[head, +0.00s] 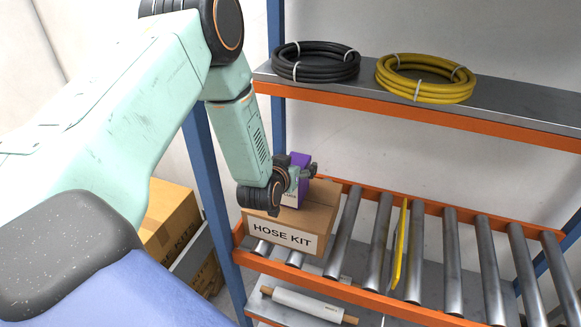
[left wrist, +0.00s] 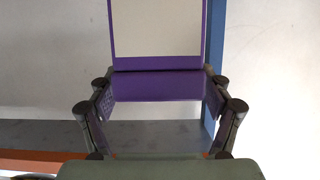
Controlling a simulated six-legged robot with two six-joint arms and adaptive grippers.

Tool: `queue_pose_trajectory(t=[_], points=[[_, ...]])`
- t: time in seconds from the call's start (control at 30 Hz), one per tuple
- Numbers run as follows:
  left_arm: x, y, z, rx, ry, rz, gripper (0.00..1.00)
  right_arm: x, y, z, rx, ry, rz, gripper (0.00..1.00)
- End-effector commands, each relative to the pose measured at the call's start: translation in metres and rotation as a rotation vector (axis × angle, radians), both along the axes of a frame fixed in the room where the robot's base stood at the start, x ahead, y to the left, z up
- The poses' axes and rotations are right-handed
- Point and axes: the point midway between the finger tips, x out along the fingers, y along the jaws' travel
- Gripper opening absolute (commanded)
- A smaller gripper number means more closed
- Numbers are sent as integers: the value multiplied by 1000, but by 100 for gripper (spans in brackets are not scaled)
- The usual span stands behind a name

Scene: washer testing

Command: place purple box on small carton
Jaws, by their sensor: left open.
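The purple box (head: 301,159) shows behind my left gripper, at the top of the small brown carton marked HOSE KIT (head: 283,237). It appears to stand on the carton, but my gripper hides part of its lower end. My left gripper (head: 308,172) is open beside the box. In the left wrist view the purple box (left wrist: 158,85), with a pale label panel, is in front of and between the spread fingers of the gripper (left wrist: 162,108). My right gripper is in no view.
The carton sits at the left end of a roller shelf (head: 450,255) with an orange frame. A yellow divider (head: 400,245) stands on the rollers. Black hose (head: 316,61) and yellow hose (head: 425,77) coils lie on the upper shelf. A white roll (head: 308,304) lies below.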

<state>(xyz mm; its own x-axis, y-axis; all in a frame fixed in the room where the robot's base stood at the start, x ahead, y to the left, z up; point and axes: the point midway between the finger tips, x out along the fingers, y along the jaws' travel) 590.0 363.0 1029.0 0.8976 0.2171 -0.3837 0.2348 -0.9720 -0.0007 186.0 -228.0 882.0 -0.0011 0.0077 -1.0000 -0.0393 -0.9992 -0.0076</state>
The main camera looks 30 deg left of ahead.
Motion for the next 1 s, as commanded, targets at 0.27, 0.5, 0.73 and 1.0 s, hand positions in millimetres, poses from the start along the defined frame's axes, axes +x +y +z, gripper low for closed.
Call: queue_pose_trajectory(t=[0.27, 0.5, 0.73, 1.0], points=[[-32, -7, 15, -3, 0, 1, 79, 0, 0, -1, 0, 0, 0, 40], [-69, -17, 31, -4, 0, 2, 79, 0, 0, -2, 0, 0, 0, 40], [-98, -23, 43, -3, 0, 2, 79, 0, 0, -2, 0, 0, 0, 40], [-108, -26, 48, -1, 0, 0, 79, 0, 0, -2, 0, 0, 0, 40]])
